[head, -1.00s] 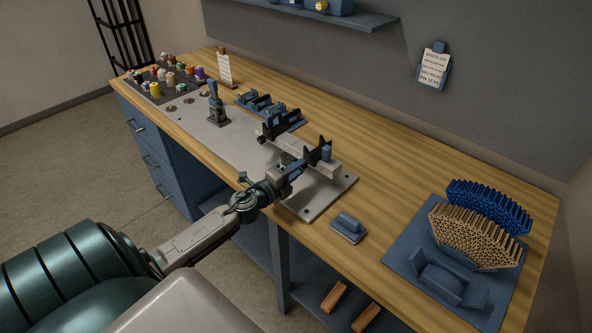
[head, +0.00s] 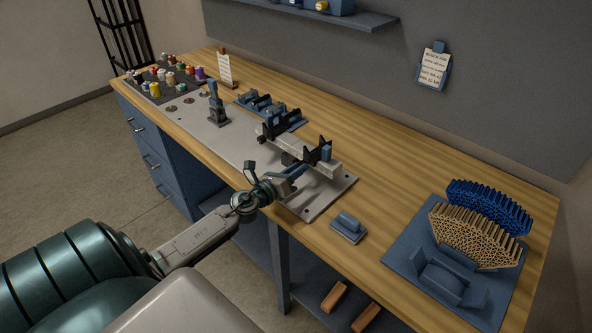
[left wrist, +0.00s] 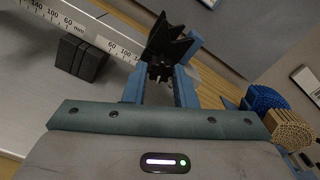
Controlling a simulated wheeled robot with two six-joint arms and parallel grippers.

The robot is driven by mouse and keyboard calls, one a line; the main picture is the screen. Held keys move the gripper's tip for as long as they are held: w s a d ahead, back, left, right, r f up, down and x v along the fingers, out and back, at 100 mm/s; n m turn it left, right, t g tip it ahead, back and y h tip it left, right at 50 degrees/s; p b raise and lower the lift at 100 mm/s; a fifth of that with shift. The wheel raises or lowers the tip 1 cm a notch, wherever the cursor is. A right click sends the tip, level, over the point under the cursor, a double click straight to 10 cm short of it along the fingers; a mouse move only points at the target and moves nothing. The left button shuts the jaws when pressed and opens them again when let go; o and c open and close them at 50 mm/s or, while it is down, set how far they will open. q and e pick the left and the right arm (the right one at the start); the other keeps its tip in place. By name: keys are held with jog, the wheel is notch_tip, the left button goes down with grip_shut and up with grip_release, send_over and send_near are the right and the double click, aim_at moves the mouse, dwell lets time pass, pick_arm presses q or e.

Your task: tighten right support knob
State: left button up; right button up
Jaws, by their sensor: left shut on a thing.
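The right support is a black V-shaped holder (head: 318,153) on the pale scaled rail (head: 282,145) of the fixture. In the left wrist view the black V (left wrist: 172,40) stands at top centre, just beyond my fingers. The small dark right support knob (left wrist: 160,71) sits below the V, between my two blue fingers. My left gripper (head: 312,168) reaches the right support from the front, and its fingers are shut on the knob. In the left wrist view the gripper (left wrist: 160,78) hides part of the knob. My right gripper is not in view.
A grey base plate (head: 322,203) lies under the rail. A dark block (left wrist: 82,59) is left of my fingers. A small blue block (head: 348,226) lies to the right. A blue tray (head: 403,247) holds tan and blue lattice bundles.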

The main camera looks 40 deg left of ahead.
pick_arm(q)
jog(key=m, duration=0.3)
jog(key=shift+f+m, duration=0.1)
jog(key=shift+m, duration=2)
jog(key=o, duration=1)
jog(key=shift+s, duration=0.1)
jog(key=s+b, duration=0.1)
jog(key=s, duration=0.2)
jog(key=s+b, duration=0.1)
jog(key=s, duration=0.2)
jog(key=s+a+b, duration=0.1)
jog(key=s, duration=0.2)
jog(key=shift+f+b, duration=0.1)
jog(key=shift+b, duration=0.3)
jog(key=shift+s, duration=0.85)
